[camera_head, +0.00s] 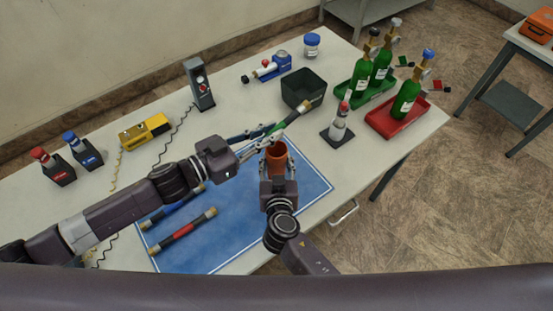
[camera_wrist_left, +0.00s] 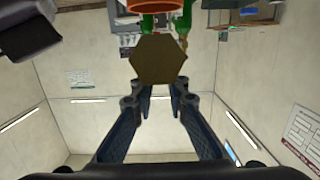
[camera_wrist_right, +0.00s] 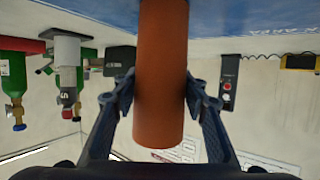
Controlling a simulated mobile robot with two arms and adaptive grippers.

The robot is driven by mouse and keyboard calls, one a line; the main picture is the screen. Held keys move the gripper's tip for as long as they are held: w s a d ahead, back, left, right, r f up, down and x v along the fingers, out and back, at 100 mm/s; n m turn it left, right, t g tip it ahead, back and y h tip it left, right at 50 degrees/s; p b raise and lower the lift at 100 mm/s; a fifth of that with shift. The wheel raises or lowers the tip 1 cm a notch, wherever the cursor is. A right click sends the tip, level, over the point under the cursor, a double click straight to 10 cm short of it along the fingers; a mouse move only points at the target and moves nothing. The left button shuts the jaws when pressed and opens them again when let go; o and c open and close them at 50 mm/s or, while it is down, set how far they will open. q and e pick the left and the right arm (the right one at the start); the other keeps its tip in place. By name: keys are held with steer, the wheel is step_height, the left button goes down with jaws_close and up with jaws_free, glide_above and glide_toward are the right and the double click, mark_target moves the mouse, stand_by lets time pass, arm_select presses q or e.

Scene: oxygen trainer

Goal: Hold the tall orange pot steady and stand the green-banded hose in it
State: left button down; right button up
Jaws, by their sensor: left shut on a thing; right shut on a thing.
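The tall orange pot (camera_head: 277,152) stands upright on the blue mat (camera_head: 240,240), near its far right part. My right gripper (camera_head: 277,163) is shut around the pot, with a finger on either side of it in the right wrist view (camera_wrist_right: 160,90). My left gripper (camera_head: 262,140) is shut on the green-banded hose (camera_head: 290,118) and holds it slanting, close to the pot's mouth and beyond it. The hose's brass end cap shows end-on in the left wrist view (camera_wrist_left: 158,60), with the pot (camera_wrist_left: 155,5) at that view's top edge. The hose's near end is hidden by the gripper.
A blue-banded hose (camera_head: 175,208) and a red-banded hose (camera_head: 183,230) lie on the mat. A dark green bin (camera_head: 303,88) stands just behind the held hose.

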arm_select(q)
step_height(320, 180, down, 4)
steer(key=shift+r, duration=0.1)
stand_by(0.4)
steer(key=c, duration=1.8)
jaws_free()
steer(key=v, duration=1.2)
